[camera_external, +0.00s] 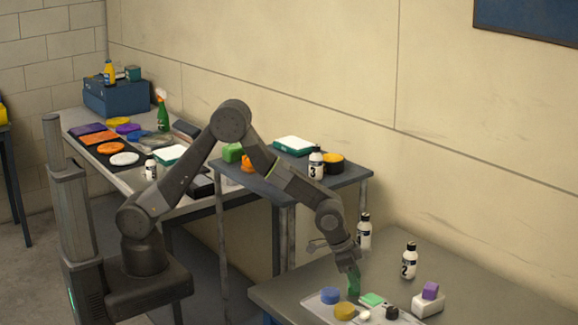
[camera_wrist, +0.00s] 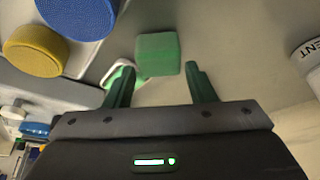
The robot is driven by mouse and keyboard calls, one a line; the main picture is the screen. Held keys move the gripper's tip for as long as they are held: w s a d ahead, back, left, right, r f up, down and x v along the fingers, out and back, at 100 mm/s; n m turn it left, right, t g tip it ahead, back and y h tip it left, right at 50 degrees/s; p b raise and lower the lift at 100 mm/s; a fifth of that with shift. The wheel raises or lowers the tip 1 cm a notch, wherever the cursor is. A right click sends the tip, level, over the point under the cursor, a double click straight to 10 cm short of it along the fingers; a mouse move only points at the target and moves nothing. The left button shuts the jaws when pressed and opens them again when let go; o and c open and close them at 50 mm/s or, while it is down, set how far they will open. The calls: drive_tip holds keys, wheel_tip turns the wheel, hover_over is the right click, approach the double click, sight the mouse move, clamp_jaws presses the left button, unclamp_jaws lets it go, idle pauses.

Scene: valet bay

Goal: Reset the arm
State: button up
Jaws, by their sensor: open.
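My gripper (camera_external: 350,268) is at the end of my arm, pointing down low over the near grey table (camera_external: 285,288). In the wrist view my gripper (camera_wrist: 160,78) is open, with its two dark green fingers apart. A green block (camera_wrist: 158,55) shows just beyond the gap between the fingertips. I cannot tell whether a finger touches it. In the external view a green shape (camera_external: 354,284) shows right under my gripper. My arm is bent, reaching out to the right from its base.
On the near table are a blue round piece (camera_external: 330,296), a yellow round piece (camera_external: 345,311), a flat green piece (camera_external: 372,299), a bottle marked 2 (camera_external: 409,262), another bottle (camera_external: 364,232), and a purple block (camera_external: 430,290) on a white one. A shelf table (camera_external: 262,185) stands behind.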

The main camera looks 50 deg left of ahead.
drive_tip(key=shift+r, duration=0.45)
